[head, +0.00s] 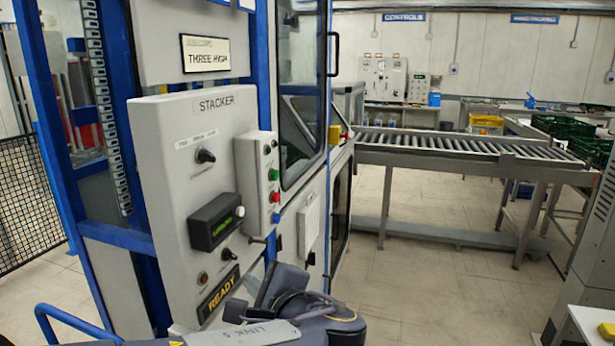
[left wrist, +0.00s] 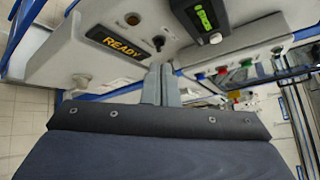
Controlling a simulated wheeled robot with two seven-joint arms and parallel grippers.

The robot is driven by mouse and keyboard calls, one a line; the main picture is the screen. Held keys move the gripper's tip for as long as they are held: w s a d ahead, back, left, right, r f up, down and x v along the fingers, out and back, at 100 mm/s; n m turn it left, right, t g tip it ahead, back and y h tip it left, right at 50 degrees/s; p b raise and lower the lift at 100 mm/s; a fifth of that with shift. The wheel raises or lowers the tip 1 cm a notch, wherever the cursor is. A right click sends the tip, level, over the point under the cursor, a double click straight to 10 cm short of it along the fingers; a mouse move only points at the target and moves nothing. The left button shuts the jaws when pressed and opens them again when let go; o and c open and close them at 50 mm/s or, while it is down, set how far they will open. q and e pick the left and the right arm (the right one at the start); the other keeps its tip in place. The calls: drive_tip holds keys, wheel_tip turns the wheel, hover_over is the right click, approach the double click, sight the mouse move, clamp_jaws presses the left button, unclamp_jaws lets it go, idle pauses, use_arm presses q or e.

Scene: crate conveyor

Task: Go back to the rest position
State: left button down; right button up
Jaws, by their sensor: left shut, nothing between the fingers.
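The white stacker panel (head: 205,170) stands at the left of the head view, with knobs, a dark display (head: 216,222) and a READY sign (head: 218,293). My left gripper (head: 270,250) is in front of the lower right part of the panel, low in the head view. In the left wrist view, the left gripper's fingers (left wrist: 162,72) are together with nothing between them. They point toward the panel, just right of the READY sign (left wrist: 117,43) and below a knob. Whether the tips touch the panel I cannot tell. My right gripper is not in view.
A button box (head: 258,183) with green, red and blue buttons sits right of the panel. A blue-framed machine door (head: 302,90) stands beside it. A roller conveyor (head: 465,147) runs to green crates (head: 562,125) at the right. A grey cabinet (head: 597,235) is far right. The middle floor is clear.

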use_arm(q)
drive_tip(key=s+a+f+n+g+h, duration=0.35)
drive_tip(key=s+a+f, duration=0.25)
drive_tip(key=a, duration=0.2)
drive_tip(key=s+a+f+n+g+h, duration=0.2)
drive_tip(key=s+a+f+n+g, duration=0.35)
drive_tip(key=a+f, duration=0.2)
drive_tip(key=s+d+f+n+t+h, duration=0.2)
drive_tip(key=s+d+n+h, duration=0.1)
drive_tip(key=s+n+h, duration=0.4)
drive_tip(key=s+n, duration=0.3)
drive_tip(key=s, duration=0.1)
drive_tip(key=shift+d+n, duration=0.15)
drive_tip(key=shift+n, duration=0.25)
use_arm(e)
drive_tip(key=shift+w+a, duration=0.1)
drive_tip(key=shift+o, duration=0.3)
